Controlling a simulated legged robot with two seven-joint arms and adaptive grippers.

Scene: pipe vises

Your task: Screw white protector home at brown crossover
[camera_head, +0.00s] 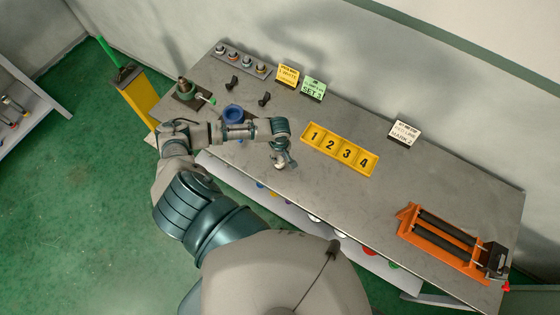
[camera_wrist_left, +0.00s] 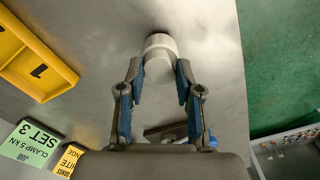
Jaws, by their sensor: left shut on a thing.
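My left gripper (camera_head: 283,160) is over the front part of the grey bench, left of the numbered yellow tray. In the left wrist view its two blue-padded fingers (camera_wrist_left: 160,68) are closed around the white protector (camera_wrist_left: 159,44), a short white cylinder held at the fingertips. In the head view the protector is mostly hidden by the gripper. My right gripper is in no view.
The yellow tray (camera_head: 364,154) has numbered slots. A rack (camera_head: 235,60) of fittings, small signs (camera_head: 313,88), two black pieces (camera_head: 264,99) and a blue round part (camera_head: 233,112) lie behind my arm. An orange roller stand (camera_head: 443,240) is at right.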

